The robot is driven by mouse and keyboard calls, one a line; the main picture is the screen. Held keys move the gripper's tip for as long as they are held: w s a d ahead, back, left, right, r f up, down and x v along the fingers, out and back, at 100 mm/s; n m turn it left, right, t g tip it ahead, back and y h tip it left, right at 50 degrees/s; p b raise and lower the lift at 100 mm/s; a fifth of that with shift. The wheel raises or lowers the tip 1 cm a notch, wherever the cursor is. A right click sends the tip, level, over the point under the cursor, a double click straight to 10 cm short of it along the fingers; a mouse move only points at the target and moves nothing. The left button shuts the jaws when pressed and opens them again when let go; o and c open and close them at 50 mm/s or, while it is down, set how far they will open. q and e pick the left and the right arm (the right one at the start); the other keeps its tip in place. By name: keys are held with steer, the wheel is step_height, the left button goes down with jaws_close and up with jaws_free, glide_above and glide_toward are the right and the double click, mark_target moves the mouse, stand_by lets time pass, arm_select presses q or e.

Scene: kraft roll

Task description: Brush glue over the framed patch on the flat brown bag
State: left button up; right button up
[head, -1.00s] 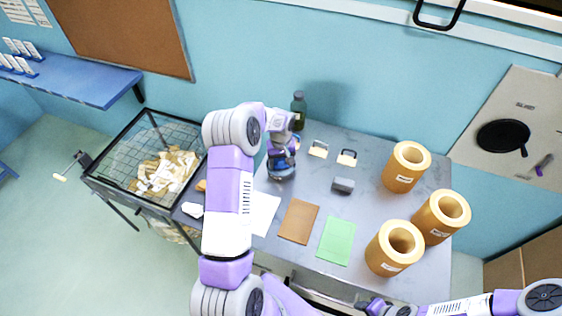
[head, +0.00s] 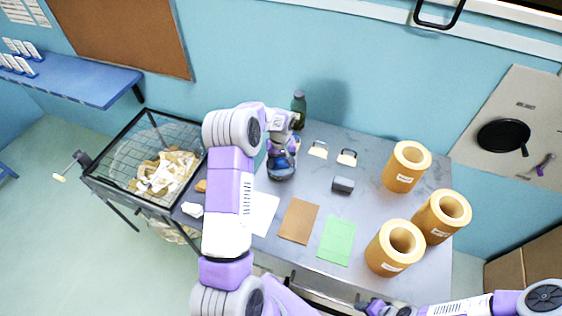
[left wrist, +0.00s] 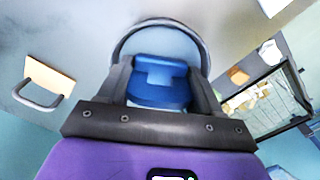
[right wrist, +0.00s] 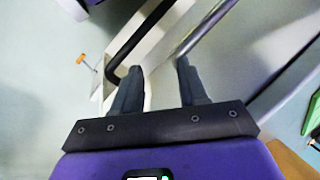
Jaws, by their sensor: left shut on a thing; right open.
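The flat brown bag (head: 298,221) lies on the grey table; I cannot make out a framed patch on it at this size. My left gripper (head: 282,163) is at the back left of the table, behind the bag. In the left wrist view its fingers are shut on a blue handle (left wrist: 158,82), likely the glue brush's. A round grey-rimmed pot (left wrist: 192,30) surrounds or lies beyond the handle; the brush's bristles are hidden. My right gripper (right wrist: 160,85) is open and empty, low by the table's front edge.
A white sheet (head: 263,213) and a green sheet (head: 337,240) flank the bag. A dark block (head: 343,186), two handled pieces (head: 318,150), a bottle (head: 299,108) and three big kraft rolls (head: 407,167) stand around. A wire-mesh bin (head: 140,160) is at the left.

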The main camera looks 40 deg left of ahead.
stand_by(0.4)
arm_select(q)
steer(key=shift+r+p, duration=1.15)
steer(key=shift+r, duration=2.35)
steer(key=shift+f, duration=0.1)
